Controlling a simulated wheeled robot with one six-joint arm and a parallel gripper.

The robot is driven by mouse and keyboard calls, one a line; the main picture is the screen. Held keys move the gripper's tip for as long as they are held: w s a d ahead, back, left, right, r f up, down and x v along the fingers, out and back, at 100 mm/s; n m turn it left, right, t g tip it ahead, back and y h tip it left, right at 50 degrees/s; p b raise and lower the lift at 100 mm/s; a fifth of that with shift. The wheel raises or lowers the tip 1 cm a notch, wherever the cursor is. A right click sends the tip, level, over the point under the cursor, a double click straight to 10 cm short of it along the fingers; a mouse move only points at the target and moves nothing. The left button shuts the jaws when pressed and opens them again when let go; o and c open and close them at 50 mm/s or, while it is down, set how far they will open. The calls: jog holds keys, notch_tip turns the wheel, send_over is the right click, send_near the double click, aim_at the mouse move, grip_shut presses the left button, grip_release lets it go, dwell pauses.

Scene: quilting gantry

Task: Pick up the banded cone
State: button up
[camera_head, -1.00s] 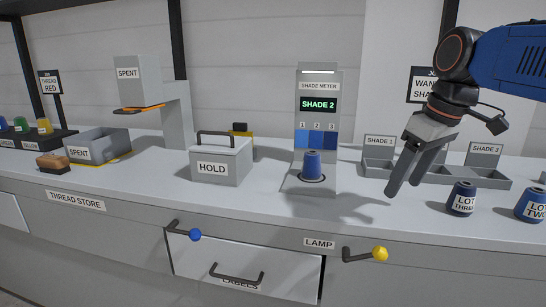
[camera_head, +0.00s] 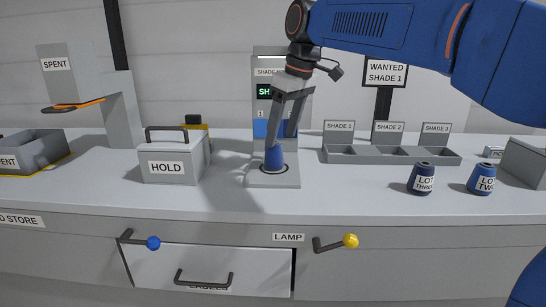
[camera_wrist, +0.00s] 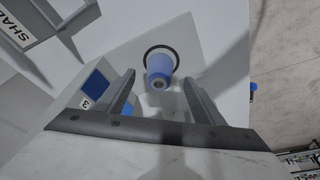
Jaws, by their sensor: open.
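A blue cone (camera_head: 273,159) stands upright in the ring on the base of the shade meter (camera_head: 286,182). I cannot make out a band on it. My gripper (camera_head: 283,138) is open and points down at this cone. Its fingers hide the cone's upper part in the head view. In the wrist view, the cone (camera_wrist: 159,68) shows between and just beyond the fingertips (camera_wrist: 160,80), with a gap on both sides. Two dark blue cones, lot three (camera_head: 421,178) and lot two (camera_head: 482,179), stand on the counter to the right.
A grey hold box (camera_head: 172,163) with a handle stands left of the meter. A shade tray (camera_head: 388,156) with three labelled compartments lies to the right. A wanted sign (camera_head: 385,74) reads shade 1.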

aim_at(273, 155)
jog(key=shift+w+a, duration=0.5)
jog(key=shift+a, duration=0.15)
jog(key=shift+x, duration=2.55)
jog(key=c, duration=1.3)
jog(key=shift+r, duration=0.15)
